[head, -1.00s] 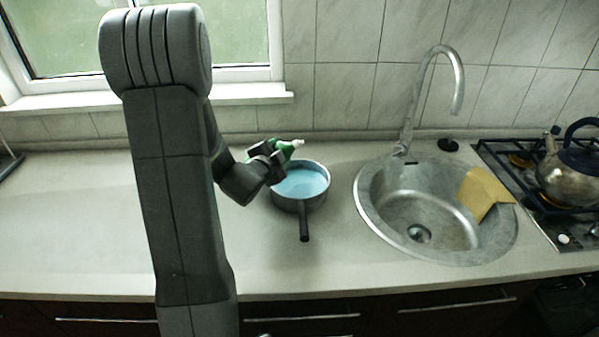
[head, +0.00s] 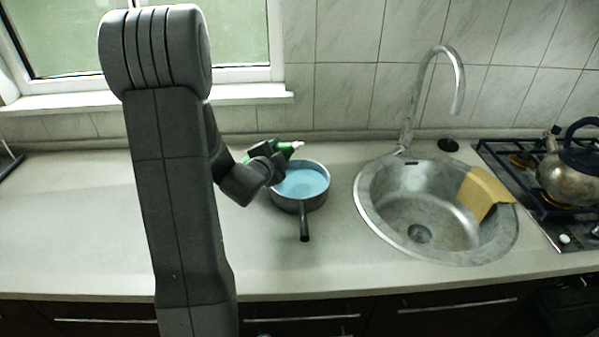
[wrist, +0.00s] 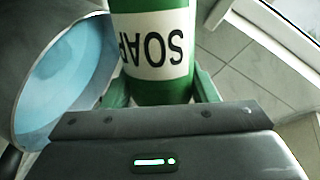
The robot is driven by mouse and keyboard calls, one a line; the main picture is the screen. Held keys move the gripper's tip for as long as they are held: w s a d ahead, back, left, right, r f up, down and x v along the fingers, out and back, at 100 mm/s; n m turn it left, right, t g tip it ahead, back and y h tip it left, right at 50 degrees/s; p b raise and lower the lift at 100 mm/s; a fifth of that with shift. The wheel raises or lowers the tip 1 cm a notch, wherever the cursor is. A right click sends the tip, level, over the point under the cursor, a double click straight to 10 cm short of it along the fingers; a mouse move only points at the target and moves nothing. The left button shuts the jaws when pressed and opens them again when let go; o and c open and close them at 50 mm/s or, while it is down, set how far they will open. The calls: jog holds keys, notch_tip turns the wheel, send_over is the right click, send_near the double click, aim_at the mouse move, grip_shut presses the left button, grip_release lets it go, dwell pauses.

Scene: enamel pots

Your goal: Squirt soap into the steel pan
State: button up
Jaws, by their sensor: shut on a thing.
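The steel pan (head: 304,204) stands on the counter left of the sink, its dark handle pointing to the front. Light blue liquid covers its inside; the pan also shows at the left of the wrist view (wrist: 28,95). My gripper (head: 268,165) is shut on the green soap bottle (head: 285,148). The bottle is tipped over, its pale nozzle pointing right above the pan's back rim. In the wrist view, the bottle (wrist: 158,85) shows a white label reading SOAP, upside down. My gripper partly hides the bottle in the head view.
A round steel sink (head: 375,222) with a tall tap (head: 412,105) lies right of the pan. A yellow cloth (head: 484,193) hangs over its right side. A kettle (head: 570,172) stands on the gas hob at the far right. The counter (head: 80,220) at left is clear.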

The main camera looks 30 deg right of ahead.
jog(key=shift+w+a+f+m+t+y+b, duration=0.15)
jog(key=shift+f+m+y+b, duration=0.05)
jog(key=shift+f+m+b, duration=0.35)
jog(key=shift+w+a+f+m+t+y+b, duration=0.1)
jog(key=shift+a+f+m+t+y+b, duration=0.1)
jog(key=shift+f+m+b, duration=0.3)
dwell(3.4)
jog(key=shift+w+a+r+m+y+b, duration=0.15)
jog(key=shift+r+m+b, duration=0.2)
jog(key=shift+b, duration=0.15)
jog(key=shift+w+a+r+m+y+b, duration=0.1)
jog(key=shift+w+r+m+y+b, duration=0.15)
jog(key=shift+b, duration=0.25)
dwell(1.9)
jog(key=shift+s+b, duration=0.1)
jog(key=shift+b, duration=0.3)
